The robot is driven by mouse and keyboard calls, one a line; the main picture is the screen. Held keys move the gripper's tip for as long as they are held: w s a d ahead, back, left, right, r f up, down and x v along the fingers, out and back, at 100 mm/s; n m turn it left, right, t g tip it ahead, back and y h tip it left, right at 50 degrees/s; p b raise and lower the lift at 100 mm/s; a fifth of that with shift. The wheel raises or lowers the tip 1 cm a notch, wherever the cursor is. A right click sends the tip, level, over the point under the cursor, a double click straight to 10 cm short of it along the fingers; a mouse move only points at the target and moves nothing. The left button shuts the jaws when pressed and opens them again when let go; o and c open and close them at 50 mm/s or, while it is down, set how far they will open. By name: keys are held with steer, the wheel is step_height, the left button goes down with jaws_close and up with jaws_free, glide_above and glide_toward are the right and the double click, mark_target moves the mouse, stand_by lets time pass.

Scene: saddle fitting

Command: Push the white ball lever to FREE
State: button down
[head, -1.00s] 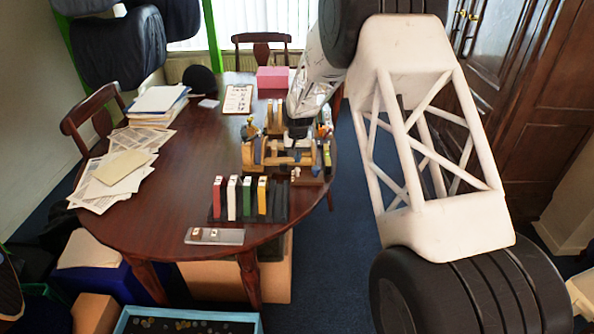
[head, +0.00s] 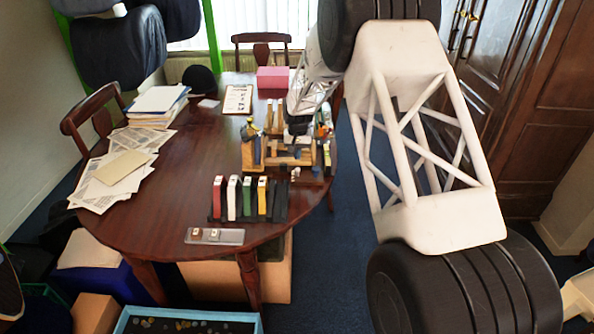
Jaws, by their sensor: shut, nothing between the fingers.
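A wooden fixture (head: 250,154) with upright blocks and cross bars stands on the right half of the round table. A small pale knob (head: 295,173) shows at its front edge; it may be the white ball of the lever, but it is too small to be sure. No FREE marking can be read. My gripper (head: 298,128) is a small dark shape at the end of my arm, over the back right of the fixture. Its fingers are shut and empty. Whether they touch the lever cannot be told, as my wrist hides part of the fixture.
A black rack (head: 280,203) of red, white, green and yellow upright pieces stands in front of the fixture. A clear plate (head: 214,236) lies near the front edge. A clipboard (head: 237,99) and pink box (head: 272,77) lie behind. Papers (head: 120,166) cover the left; the middle is bare.

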steer(key=shift+s, duration=0.5)
stand_by(0.8)
steer(key=shift+r, duration=0.1)
step_height(320, 180, up, 7)
stand_by(1.3)
stand_by(0.4)
